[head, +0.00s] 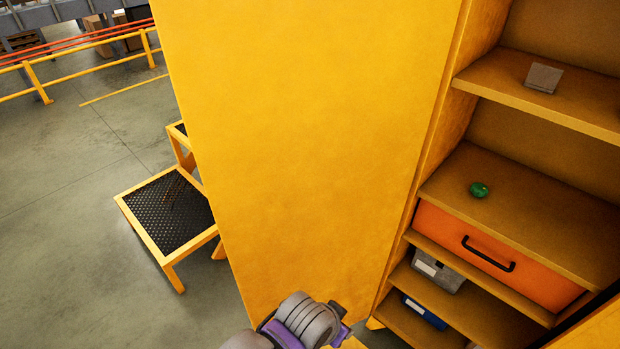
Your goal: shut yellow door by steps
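A large yellow door (300,140) stands open and fills the middle of the head view. Its right edge meets the left side of a yellow cabinet (470,110), whose shelves are exposed. Yellow steps (168,212) with black treads stand on the floor to the left, partly hidden behind the door. My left arm, grey and purple, shows at the bottom centre, in front of the door's lower part. Its gripper (340,332) is seen from behind; its fingertips are mostly hidden, and I cannot tell whether it touches the door. My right gripper is out of view.
The cabinet holds a small grey item (543,78), a green object (479,190), an orange drawer (500,252) with a black handle, a grey box (438,271) and a blue item (424,311). Grey floor (60,230) is clear at left, before a yellow railing (90,62).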

